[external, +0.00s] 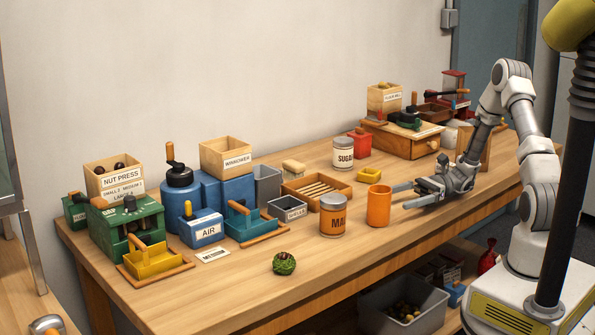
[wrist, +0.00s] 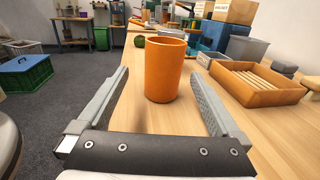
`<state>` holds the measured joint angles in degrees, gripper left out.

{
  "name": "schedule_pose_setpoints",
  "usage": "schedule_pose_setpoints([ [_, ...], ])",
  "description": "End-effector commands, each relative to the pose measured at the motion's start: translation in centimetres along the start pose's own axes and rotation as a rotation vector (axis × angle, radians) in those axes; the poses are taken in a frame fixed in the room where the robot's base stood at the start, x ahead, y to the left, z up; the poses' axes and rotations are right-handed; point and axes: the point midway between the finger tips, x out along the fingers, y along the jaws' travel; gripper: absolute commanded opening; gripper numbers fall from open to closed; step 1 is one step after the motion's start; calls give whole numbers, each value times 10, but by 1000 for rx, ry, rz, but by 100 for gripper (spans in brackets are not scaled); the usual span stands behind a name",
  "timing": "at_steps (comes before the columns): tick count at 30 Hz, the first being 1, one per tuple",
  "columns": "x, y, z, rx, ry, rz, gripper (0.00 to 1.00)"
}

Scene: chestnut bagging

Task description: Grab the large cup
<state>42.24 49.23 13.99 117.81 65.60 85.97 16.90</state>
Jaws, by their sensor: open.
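An orange cup (external: 379,206) stands upright on the wooden table in the external view, near the front edge. It also shows in the wrist view (wrist: 165,72), centred ahead between my fingers. My gripper (external: 403,194) is open and level, low over the table, just right of the cup in the external view. In the wrist view my two fingers (wrist: 160,100) spread on either side of the cup's line. Nothing is held. I cannot tell whether the fingertips reach alongside the cup. No second cup shows clearly for comparing size.
A can with an orange label (external: 333,216) stands close left of the cup. A green ball-like thing (external: 284,263) sits near the front edge. Green and blue machines (external: 130,225) crowd the left end.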

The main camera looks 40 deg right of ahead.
Motion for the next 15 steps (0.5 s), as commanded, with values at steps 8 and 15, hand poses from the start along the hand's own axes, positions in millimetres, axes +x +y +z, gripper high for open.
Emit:
schedule_pose_setpoints([
  [8,41,0,-1,-1,2,3,100],
  [15,64,-3,-2,-2,2,5,100],
])
